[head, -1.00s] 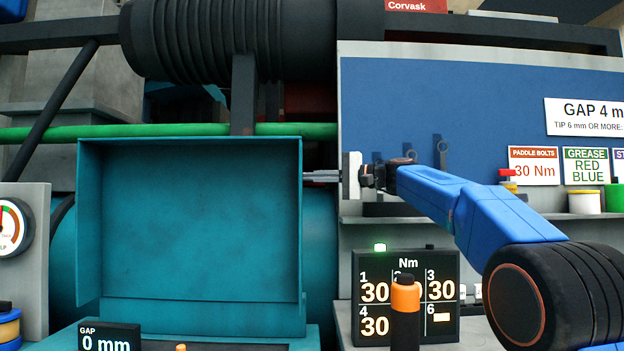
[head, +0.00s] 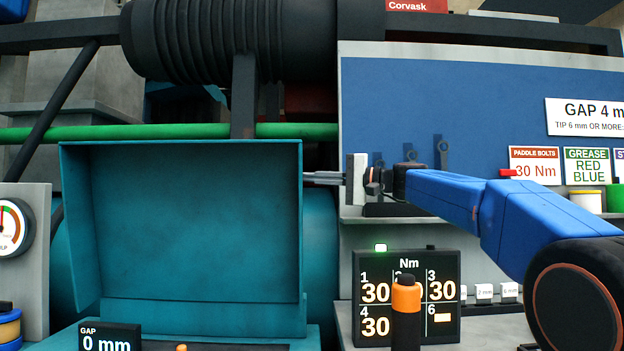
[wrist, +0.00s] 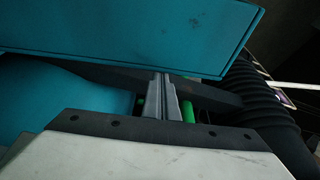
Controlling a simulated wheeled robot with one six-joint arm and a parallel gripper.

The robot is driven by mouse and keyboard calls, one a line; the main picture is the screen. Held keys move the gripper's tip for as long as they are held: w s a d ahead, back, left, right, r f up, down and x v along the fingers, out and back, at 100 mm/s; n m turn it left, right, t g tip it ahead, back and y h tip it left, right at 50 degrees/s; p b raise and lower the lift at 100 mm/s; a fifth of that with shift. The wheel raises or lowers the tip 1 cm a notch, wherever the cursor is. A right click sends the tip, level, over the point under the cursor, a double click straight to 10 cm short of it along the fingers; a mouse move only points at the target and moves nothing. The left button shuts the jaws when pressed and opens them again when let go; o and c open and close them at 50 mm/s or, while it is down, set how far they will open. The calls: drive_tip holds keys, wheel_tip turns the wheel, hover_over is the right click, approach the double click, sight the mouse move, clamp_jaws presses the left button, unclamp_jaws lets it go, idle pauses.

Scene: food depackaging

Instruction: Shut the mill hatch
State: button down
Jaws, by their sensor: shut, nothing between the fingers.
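The mill hatch (head: 195,225) is a teal panel with a folded rim, standing open in the left half of the head view. My gripper (head: 310,179) is shut and empty. Its fingers point left, with the tips at the hatch's right edge and partly hidden behind it. In the wrist view, the shut fingers (wrist: 162,85) reach up to the lower edge of the teal hatch panel (wrist: 140,30). I cannot tell whether they touch it.
A green bar (head: 290,130) runs behind the hatch. A gap display (head: 110,337) reading 0 mm stands below it. To the right are a torque board (head: 406,300), an orange-and-black tool (head: 406,300) and a blue back panel (head: 440,100). A gauge (head: 12,228) stands at the left.

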drive_tip(key=s+f+n, duration=0.2)
drive_tip(key=s+f, duration=0.1)
drive_tip(key=s, duration=0.5)
drive_tip(key=s+a+f+n+y, duration=0.1)
drive_tip(key=s+f, duration=0.3)
drive_tip(key=s, duration=0.4)
drive_tip(key=shift+s+a+n+y, duration=0.2)
drive_tip(key=shift+n+y, duration=0.1)
drive_tip(key=shift+n, duration=0.5)
drive_tip(key=w+d+r, duration=0.1)
drive_tip(key=w+r, duration=0.1)
drive_tip(key=w, duration=0.1)
drive_tip(key=v, duration=1.9)
drive_tip(key=shift+w+d, duration=0.25)
drive_tip(key=shift+w, duration=0.1)
